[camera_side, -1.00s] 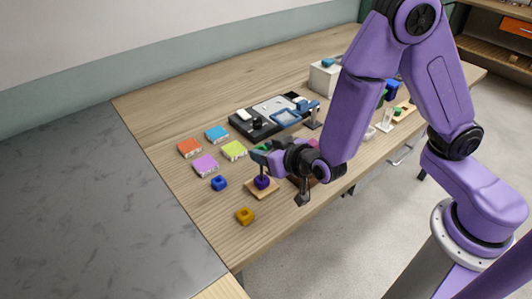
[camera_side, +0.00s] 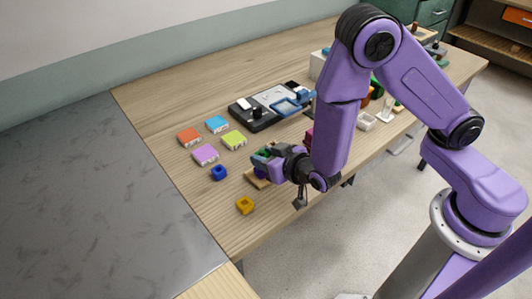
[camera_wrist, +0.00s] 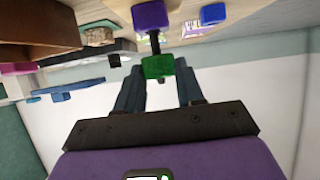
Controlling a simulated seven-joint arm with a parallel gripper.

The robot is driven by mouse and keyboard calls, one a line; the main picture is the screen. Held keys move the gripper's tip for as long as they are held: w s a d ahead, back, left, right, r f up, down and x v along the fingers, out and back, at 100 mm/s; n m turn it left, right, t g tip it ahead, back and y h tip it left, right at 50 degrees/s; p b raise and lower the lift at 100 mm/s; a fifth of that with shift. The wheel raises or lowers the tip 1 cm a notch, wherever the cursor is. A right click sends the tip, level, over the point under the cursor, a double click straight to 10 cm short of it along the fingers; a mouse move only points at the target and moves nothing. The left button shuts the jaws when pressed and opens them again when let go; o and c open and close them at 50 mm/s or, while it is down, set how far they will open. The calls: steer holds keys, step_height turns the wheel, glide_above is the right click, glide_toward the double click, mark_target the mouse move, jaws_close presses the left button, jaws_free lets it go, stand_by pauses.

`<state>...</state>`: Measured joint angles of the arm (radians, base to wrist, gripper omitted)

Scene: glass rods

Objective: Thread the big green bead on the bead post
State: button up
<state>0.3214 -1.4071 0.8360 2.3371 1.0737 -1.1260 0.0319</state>
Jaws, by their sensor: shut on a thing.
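The big green bead (camera_wrist: 158,67) is held between the two fingers of my gripper (camera_wrist: 160,80) in the wrist view. In the side view my gripper (camera_side: 263,160) is over the bead post's square wooden base (camera_side: 254,180). The dark post (camera_wrist: 155,42) runs from a purple bead (camera_wrist: 150,15) to the green bead in the wrist view. The purple bead is around the post. The green bead is in line with the post and meets its free end; I cannot tell whether the post is inside its hole. In the side view my gripper mostly hides the post.
A blue bead (camera_side: 219,173) and a yellow bead (camera_side: 245,205) lie on the table left of and in front of the base. Several coloured tiles (camera_side: 205,154) lie behind. A black device (camera_side: 265,108) stands further back. The table's front edge is close by.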

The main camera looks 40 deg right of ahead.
steer(key=shift+f, duration=0.1)
steer(key=o, duration=1.1)
steer(key=shift+s, duration=0.1)
steer(key=v, duration=1.7)
steer(key=s+a+r+n+g+y, duration=0.2)
steer(key=s+a+n+g+y, duration=0.45)
steer(key=s+g, duration=0.4)
steer(key=d+r+n+g+h, duration=0.1)
steer(key=d+r+n+h, duration=0.1)
steer(key=d, duration=0.7)
steer(key=d+r+n+g+h, duration=0.1)
steer(key=d+n+h, duration=0.3)
steer(key=d, duration=0.6)
steer(key=shift+r, duration=0.55)
